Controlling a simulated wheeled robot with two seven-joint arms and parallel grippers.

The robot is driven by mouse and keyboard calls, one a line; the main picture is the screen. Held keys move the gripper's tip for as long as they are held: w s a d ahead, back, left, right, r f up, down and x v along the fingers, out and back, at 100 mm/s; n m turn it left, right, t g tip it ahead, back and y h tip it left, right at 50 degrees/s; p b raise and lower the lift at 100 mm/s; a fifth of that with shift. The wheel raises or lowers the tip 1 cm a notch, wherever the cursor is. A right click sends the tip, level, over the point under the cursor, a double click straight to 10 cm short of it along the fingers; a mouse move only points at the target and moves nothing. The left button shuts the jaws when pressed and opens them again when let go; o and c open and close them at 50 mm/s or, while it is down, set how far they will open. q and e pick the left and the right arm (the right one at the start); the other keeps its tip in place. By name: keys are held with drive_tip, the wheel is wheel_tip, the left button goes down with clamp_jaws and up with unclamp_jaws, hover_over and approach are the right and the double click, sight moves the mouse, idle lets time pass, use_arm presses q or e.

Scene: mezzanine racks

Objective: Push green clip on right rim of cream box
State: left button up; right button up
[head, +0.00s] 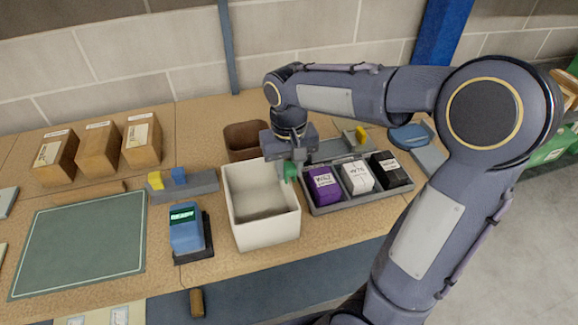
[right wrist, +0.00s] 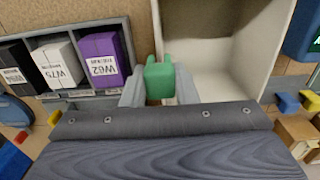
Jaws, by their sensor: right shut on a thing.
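The cream box (head: 265,232) stands open and empty on the table, in the middle of the head view. My right gripper (head: 289,168) is over its right rim near the back corner, pointing down. It is shut on the green clip (head: 290,172). In the right wrist view the green clip (right wrist: 159,78) sits between the two grey fingers, in line with the rim of the cream box (right wrist: 158,30). I cannot tell whether the clip is fully seated on the rim. My left gripper does not show.
A grey tray (head: 345,201) with purple, white and black boxes stands close to the right of the cream box. A brown bin (head: 240,140) is behind it. A blue device (head: 186,230) and a grey rack with blue and yellow clips (head: 205,184) stand left. The green mat (head: 80,243) is clear.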

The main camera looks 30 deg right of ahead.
drive_tip(key=shift+f+b, duration=0.9)
drive_tip(key=shift+f, duration=0.4)
idle(0.7)
drive_tip(key=o, duration=1.3)
drive_tip(key=shift+o, duration=0.2)
drive_tip(key=shift+r, duration=0.1)
drive_tip(key=shift+r+p, duration=3.15)
drive_tip(key=shift+r, duration=0.35)
